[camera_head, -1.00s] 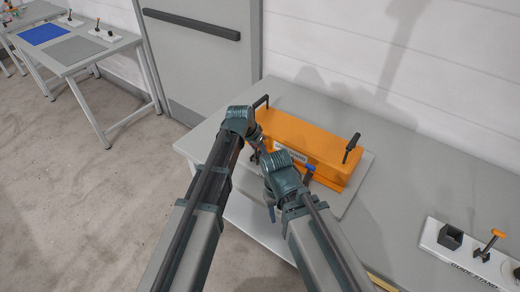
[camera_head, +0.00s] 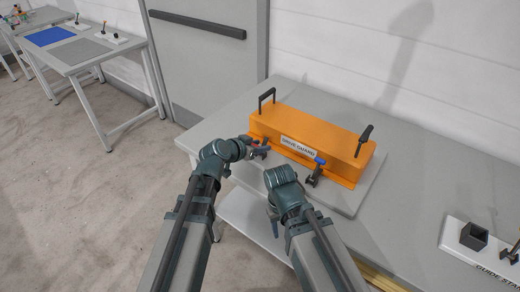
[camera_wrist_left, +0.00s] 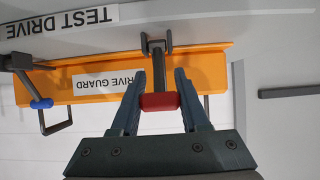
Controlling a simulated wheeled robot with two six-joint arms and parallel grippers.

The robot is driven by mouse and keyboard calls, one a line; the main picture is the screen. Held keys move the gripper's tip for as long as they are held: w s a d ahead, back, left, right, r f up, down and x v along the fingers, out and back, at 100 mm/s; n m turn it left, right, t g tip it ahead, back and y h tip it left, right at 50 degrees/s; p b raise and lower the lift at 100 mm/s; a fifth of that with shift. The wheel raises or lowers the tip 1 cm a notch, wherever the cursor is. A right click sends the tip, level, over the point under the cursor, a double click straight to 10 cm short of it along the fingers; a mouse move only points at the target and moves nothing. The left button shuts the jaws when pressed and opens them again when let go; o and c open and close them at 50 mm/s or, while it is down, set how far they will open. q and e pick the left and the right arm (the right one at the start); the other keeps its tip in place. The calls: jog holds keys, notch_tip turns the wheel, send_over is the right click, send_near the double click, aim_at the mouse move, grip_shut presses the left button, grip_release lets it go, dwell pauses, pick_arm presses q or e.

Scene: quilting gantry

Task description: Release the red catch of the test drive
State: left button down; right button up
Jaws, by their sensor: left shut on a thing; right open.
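The orange drive guard (camera_head: 310,145) sits on a light grey base plate on the bench, its label facing me. The red catch (camera_wrist_left: 158,102) is a red grip on a dark lever at the guard's front edge. My left gripper (camera_head: 262,146) is shut on it; in the left wrist view a finger stands on each side of the red grip (camera_wrist_left: 160,88). A second catch with a blue grip (camera_head: 320,161) stands at the front, right of the label. My right gripper (camera_head: 273,222) is open and empty, small and partly hidden, hanging below its wrist in front of the bench.
The guard has black handles at its left end (camera_head: 266,97) and right end (camera_head: 363,140). A white guide stand (camera_head: 470,255) is at the right of the bench (camera_head: 440,185). A grey door (camera_head: 205,60) is behind, left.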

pick_arm(q)
jog(key=shift+s, duration=0.1)
pick_arm(e)
jog(key=shift+f, duration=0.15)
pick_arm(q)
jog(key=shift+c, duration=2)
grip_release()
jog(key=shift+r, duration=0.1)
